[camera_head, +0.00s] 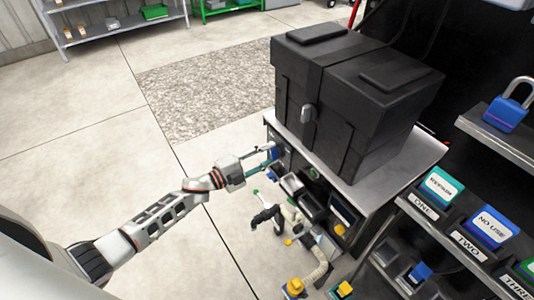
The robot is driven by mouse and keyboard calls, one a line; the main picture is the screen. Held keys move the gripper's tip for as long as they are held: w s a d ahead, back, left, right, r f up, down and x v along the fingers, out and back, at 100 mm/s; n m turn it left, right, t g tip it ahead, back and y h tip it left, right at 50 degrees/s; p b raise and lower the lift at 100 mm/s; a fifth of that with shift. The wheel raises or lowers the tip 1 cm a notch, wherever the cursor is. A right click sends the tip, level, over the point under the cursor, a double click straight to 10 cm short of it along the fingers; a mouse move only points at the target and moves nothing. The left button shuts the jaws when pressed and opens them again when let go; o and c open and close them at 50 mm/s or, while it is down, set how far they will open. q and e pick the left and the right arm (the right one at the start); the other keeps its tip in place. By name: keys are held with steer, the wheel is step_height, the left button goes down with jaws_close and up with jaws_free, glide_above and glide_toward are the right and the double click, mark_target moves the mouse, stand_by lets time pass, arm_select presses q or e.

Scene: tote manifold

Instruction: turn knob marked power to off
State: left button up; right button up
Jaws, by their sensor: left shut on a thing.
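My left arm reaches in from the left, and its gripper (268,157) is at the front panel of the bench below the black tote. Its fingers are shut on a small knob-like part, of which a bit of blue (274,153) shows between the fingers. The fingers hide most of that part. I cannot read a power or off marking on the panel, so I cannot tell which way the knob points. My right gripper is not in view.
A large black tote (345,95) stands on the bench top (410,160). Below the panel are pipes and fittings with yellow knobs (295,287). Open floor lies left.

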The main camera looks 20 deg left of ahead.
arm_select(q)
steer(key=shift+f+n+p, duration=0.1)
steer(key=shift+n+p, duration=0.75)
steer(key=shift+n, duration=1.65)
steer(key=o, duration=1.1)
steer(key=shift+o, duration=0.2)
steer(key=v, duration=1.2)
